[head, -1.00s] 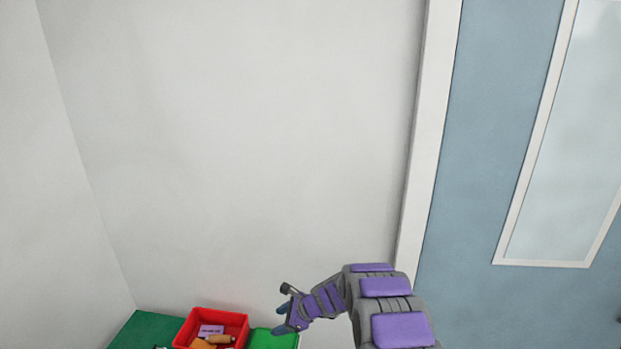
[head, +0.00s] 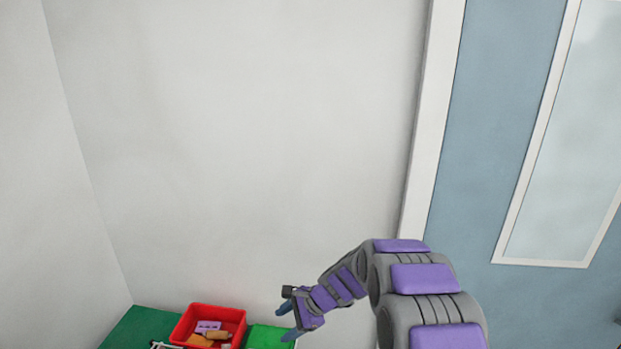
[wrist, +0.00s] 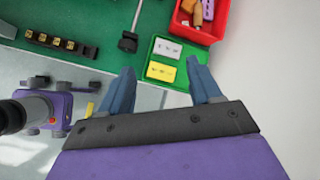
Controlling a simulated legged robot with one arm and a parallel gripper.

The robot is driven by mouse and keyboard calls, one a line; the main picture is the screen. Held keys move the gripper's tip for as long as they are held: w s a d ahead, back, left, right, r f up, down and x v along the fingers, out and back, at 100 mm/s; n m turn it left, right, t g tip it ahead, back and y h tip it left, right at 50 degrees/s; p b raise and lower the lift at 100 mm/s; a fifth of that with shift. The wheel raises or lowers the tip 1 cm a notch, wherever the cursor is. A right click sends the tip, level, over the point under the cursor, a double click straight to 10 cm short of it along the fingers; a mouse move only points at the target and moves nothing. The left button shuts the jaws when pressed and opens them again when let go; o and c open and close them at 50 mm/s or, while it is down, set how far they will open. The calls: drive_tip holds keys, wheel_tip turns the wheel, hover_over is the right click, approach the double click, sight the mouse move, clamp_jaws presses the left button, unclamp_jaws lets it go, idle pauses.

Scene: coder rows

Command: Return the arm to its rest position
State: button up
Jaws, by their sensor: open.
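My gripper (head: 288,322) shows at the bottom of the head view, at the end of my purple and grey arm, which bends up and over from the lower right. In the wrist view its two blue fingers (wrist: 163,95) are spread apart with nothing between them. Beyond the fingertips is a green tray (wrist: 173,83) holding a white block (wrist: 167,48) and a yellow block (wrist: 160,71). The gripper appears apart from the tray and above it.
A red bin (head: 185,327) with several items stands on the green surface (head: 140,325) near the wall. The wrist view also shows a black strip with yellow parts (wrist: 60,42) and a dark tool (wrist: 128,43). Pale wall (head: 240,140) fills the space behind.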

drive_tip(key=s+d+r+n+g+h+b, duration=0.1)
drive_tip(key=s+d+r+n, duration=0.2)
drive_tip(key=s, duration=0.4)
drive_tip(key=s+d+r+n+h+b, duration=0.1)
drive_tip(key=s+d+r+n, duration=0.15)
drive_tip(key=s, duration=0.45)
drive_tip(key=s+d+r+n+g+h, duration=0.1)
drive_tip(key=s+d+r+n+h, duration=0.2)
drive_tip(key=s, duration=0.4)
drive_tip(key=s+d+n+h+b, duration=0.1)
drive_tip(key=s+d+n, duration=0.1)
drive_tip(key=s+d, duration=0.4)
drive_tip(key=s+d+n+h+b, duration=0.1)
drive_tip(key=s+d, duration=0.5)
drive_tip(key=s, duration=0.8)
drive_tip(key=shift+s+r+n+g+h, duration=0.25)
drive_tip(key=shift+n+g+h, duration=0.2)
drive_tip(key=shift+n, duration=0.7)
drive_tip(key=shift+w+d, duration=0.1)
drive_tip(key=shift+d, duration=0.25)
drive_tip(key=shift+a, duration=0.15)
